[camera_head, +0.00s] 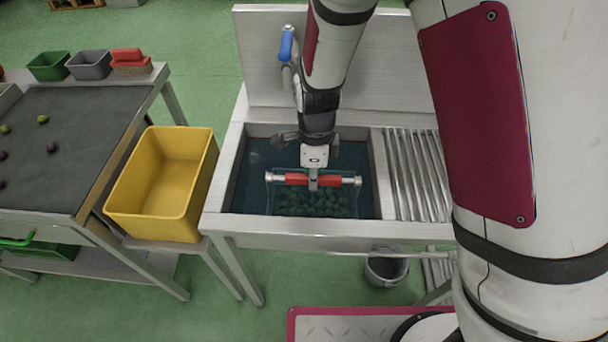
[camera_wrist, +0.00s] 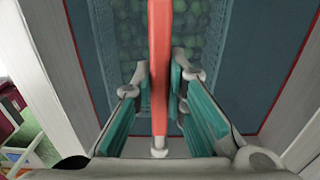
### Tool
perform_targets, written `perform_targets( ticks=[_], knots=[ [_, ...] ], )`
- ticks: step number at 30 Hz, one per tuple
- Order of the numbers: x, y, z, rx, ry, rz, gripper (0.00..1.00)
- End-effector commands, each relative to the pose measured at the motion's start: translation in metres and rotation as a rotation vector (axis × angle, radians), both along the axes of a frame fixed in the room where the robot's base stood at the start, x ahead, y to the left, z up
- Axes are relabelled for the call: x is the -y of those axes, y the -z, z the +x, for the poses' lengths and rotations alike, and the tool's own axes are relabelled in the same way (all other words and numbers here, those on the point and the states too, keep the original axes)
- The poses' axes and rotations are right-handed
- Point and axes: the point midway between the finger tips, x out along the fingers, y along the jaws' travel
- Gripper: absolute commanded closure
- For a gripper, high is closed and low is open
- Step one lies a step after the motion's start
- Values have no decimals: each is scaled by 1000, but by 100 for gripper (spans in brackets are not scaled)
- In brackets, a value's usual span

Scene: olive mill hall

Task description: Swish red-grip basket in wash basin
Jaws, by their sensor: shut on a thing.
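The wash basin (camera_head: 256,172) is a steel sink with dark water in it. The red-grip basket (camera_head: 300,180) sits in the basin, with its red handle bar across the top. Several green olives (camera_head: 310,205) show in it, looking underwater. My gripper (camera_head: 313,182) is above the basin and shut on the middle of the red grip. In the wrist view the red grip (camera_wrist: 160,60) runs between the two fingers, and the basket mesh and olives (camera_wrist: 195,25) lie below it. The basket's lower part is blurred by the water.
A ribbed drainboard (camera_head: 418,175) is right of the basin, and a blue-handled tap (camera_head: 287,45) stands behind it. A yellow crate (camera_head: 165,185) is to the left, beside a dark-topped table (camera_head: 75,125) with loose olives. A grey bucket (camera_head: 386,268) is below.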

Motion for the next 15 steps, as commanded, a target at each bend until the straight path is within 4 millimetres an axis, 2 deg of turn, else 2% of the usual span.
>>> perform_targets(
  ticks=[9,15],
  knots=[
    [16,-1,0,1,-1,1,100],
    [10,-1,0,2,-3,1,100]
  ],
)
